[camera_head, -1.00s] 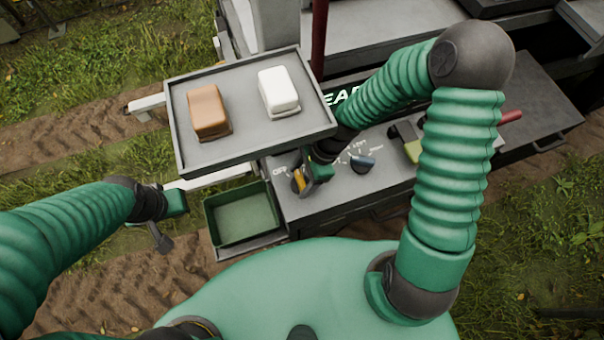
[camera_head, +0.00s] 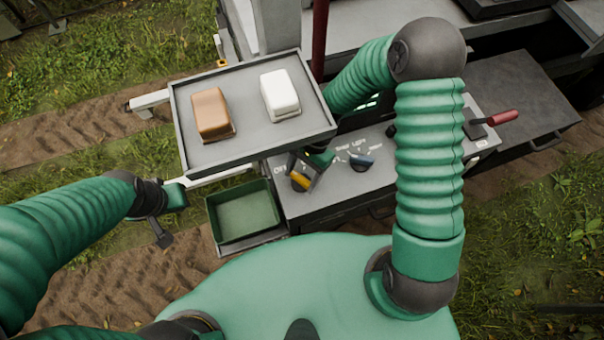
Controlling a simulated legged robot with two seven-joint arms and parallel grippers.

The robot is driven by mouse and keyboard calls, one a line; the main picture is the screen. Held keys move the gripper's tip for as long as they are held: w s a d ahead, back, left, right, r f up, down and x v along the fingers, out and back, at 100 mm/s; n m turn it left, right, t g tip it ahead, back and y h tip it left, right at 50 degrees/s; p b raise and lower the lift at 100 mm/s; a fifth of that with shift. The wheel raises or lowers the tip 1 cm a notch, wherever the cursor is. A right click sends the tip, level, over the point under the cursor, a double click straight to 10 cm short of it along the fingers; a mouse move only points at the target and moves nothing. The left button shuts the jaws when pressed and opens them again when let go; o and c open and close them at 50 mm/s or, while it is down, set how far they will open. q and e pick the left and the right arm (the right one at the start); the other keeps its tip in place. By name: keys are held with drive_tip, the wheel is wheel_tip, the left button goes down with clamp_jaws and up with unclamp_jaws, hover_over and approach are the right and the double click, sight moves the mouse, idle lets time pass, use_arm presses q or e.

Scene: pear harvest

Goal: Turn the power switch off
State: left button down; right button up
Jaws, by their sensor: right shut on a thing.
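The power switch (camera_head: 300,183), a knob with a yellow part, sits at the left end of the grey control panel (camera_head: 330,190), beside white lettering that seems to read OFF. My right gripper (camera_head: 309,173) is at this knob, shut on it; the tray and my own arm partly hide its wrist, and the fingers cover part of the knob. My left gripper (camera_head: 161,233) hangs at the left, away from the panel, with dark fingers pointing down. Its opening cannot be made out.
A grey tray (camera_head: 240,140) with a brown block (camera_head: 212,114) and a white block (camera_head: 280,95) overhangs the panel's left. A green bin (camera_head: 243,214) stands left; a red-handled lever (camera_head: 500,118) is right.

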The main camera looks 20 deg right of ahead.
sight(307, 175)
idle(0.3)
drive_tip(key=o, duration=1.4)
drive_tip(key=shift+a, duration=0.15)
drive_tip(key=shift+c, duration=0.2)
drive_tip(key=shift+r, duration=0.1)
drive_tip(key=b+v, duration=0.1)
drive_tip(key=v, duration=0.5)
drive_tip(key=shift+w+r+b, duration=0.2)
drive_tip(key=shift+r+b, duration=0.15)
drive_tip(key=shift+b, duration=0.05)
drive_tip(key=shift+r, duration=0.25)
